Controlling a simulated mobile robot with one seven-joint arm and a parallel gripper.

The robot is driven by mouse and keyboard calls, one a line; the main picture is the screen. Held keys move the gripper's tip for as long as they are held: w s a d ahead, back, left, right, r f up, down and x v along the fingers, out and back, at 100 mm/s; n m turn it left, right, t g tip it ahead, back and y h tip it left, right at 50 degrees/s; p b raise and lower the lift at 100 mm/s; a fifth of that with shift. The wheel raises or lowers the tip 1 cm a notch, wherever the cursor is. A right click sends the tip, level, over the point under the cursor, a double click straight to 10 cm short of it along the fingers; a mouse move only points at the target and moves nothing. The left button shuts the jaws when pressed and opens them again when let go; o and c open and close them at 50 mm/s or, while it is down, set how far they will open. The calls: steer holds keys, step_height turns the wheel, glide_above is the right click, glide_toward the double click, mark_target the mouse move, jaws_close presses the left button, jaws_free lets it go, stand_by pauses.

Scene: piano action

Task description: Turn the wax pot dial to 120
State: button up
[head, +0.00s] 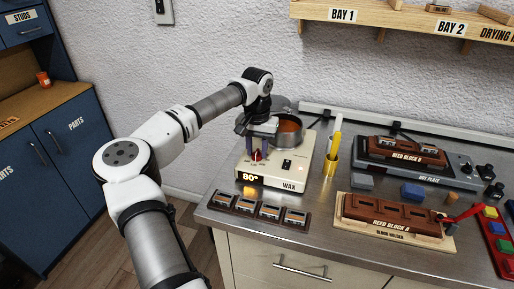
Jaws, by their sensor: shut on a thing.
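The wax pot (293,180) is a cream unit labelled WAX at the left of the steel bench. Its round pan (290,128) of orange-brown wax sits on top. The red dial (257,156) is on the unit's sloping top, left of a black switch (287,164). My gripper (257,151) points down at the dial from above, its fingers on either side, shut on it. The fingers partly hide the dial and the scale marks around it.
A rack of small blocks (259,209) lies in front. Reed block A (392,214), a hot plate (423,173) with reed block B, and coloured blocks are further right.

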mark_target(257, 151)
steer(key=shift+m, duration=0.3)
steer(key=o, duration=1)
steer(key=shift+c, duration=0.2)
step_height(257, 151, up, 14)
steer(key=b, duration=0.2)
steer(key=shift+b, duration=0.3)
